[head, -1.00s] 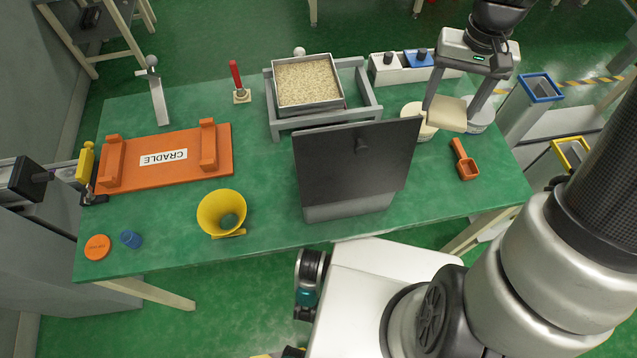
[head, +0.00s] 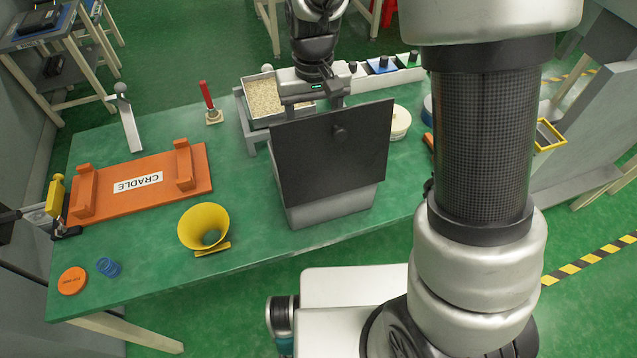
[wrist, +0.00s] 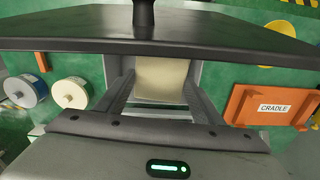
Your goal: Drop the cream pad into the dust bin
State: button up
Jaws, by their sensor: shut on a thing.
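A light grey bin (head: 335,207) stands at the front of the green table. Its dark lid (head: 330,150) with a knob is raised and faces the head camera, hiding the opening. My gripper (wrist: 160,88) is behind the lid; in the head view its fingertips are hidden. In the wrist view it is shut on the cream pad (wrist: 162,76), one finger at each side. Light grey bin walls (wrist: 196,70) show around the pad, and the lid (wrist: 160,32) spans the view above it. I cannot tell how deep the pad is relative to the rim.
A tray of grains (head: 263,98) in a grey frame is just behind my gripper. A yellow funnel (head: 204,228) and an orange cradle (head: 140,202) are at the left. A cream round tub (head: 399,122) stands right of the lid.

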jog(key=shift+f+b, duration=0.35)
jog(key=shift+f, duration=0.5)
jog(key=o, duration=1.1)
notch_tip(320, 180, up, 18)
jog(key=shift+f+p, duration=0.25)
jog(key=shift+p, duration=0.55)
